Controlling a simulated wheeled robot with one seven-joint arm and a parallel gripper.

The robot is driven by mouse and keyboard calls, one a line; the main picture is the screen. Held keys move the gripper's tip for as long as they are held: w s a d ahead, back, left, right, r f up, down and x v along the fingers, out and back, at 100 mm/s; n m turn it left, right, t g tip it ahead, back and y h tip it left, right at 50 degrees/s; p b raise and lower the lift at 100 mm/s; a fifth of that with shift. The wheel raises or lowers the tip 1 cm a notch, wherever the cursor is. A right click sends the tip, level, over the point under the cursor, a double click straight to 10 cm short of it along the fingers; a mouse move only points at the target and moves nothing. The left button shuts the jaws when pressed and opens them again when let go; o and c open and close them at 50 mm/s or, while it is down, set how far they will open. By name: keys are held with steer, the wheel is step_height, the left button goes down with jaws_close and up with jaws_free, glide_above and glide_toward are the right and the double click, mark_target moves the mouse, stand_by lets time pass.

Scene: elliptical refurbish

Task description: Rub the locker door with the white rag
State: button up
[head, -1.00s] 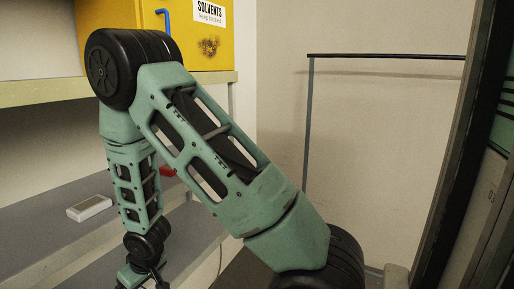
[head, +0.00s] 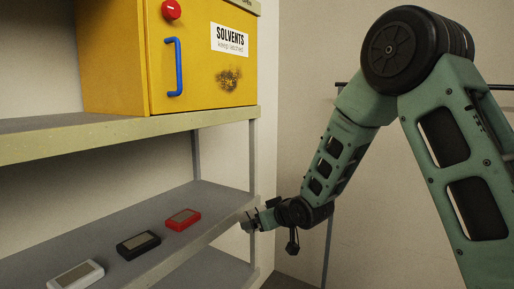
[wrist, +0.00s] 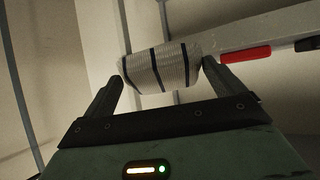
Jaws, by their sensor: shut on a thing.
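The yellow locker (head: 205,50) stands on the upper shelf in the head view. Its door has a blue handle (head: 173,68), a SOLVENTS label and a dark smudge (head: 229,79) at the lower right. My gripper (head: 250,222) is at the right end of the lower shelf, below and right of the locker, well apart from the door. In the wrist view, it is shut on the white rag (wrist: 160,67), a rolled cloth with dark stripes held between the two fingers. In the head view the rag is small and hard to make out.
A red device (head: 183,219), a black device (head: 138,244) and a white device (head: 76,274) lie on the lower shelf (head: 215,208). The upper shelf's edge (head: 130,137) juts out below the locker. Open room lies right of the shelves.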

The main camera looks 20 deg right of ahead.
mark_target(244, 80)
steer(key=a+r+n+t+y+p, duration=0.25)
steer(key=r+y, duration=0.35)
steer(key=r, duration=1.3)
steer(key=a+r+n+t+y+p, duration=0.2)
steer(key=r+n+t+y, duration=0.3)
steer(key=r, duration=1.3)
steer(key=shift+w+a+m+g, duration=0.25)
steer(key=shift+w+a+m, duration=0.3)
steer(key=shift+w+a, duration=0.35)
steer(key=shift+w+a+m+g, duration=0.2)
steer(key=shift+w+a+m, duration=0.35)
steer(key=shift+w, duration=0.5)
steer(key=shift+w+a, duration=0.6)
steer(key=shift+w, duration=0.15)
steer(key=shift+w+d, duration=0.5)
steer(key=shift+d, duration=0.25)
steer(key=shift+w+d, duration=0.45)
steer(key=shift+d, duration=0.25)
steer(key=shift+w+d+r+p, duration=0.1)
steer(key=shift+w+d+p, duration=0.2)
steer(key=shift+w+d, duration=0.9)
steer(key=shift+w+d+f+p, duration=0.1)
steer(key=shift+w+d+p, duration=0.2)
steer(key=shift+w+d, duration=0.9)
steer(key=shift+w+d+r+p, duration=0.1)
steer(key=shift+w+d+p, duration=0.4)
steer(key=shift+d, duration=1.15)
steer(key=shift+w+y+b, duration=0.15)
steer(key=shift+y+b, duration=0.15)
steer(key=shift+b, duration=0.25)
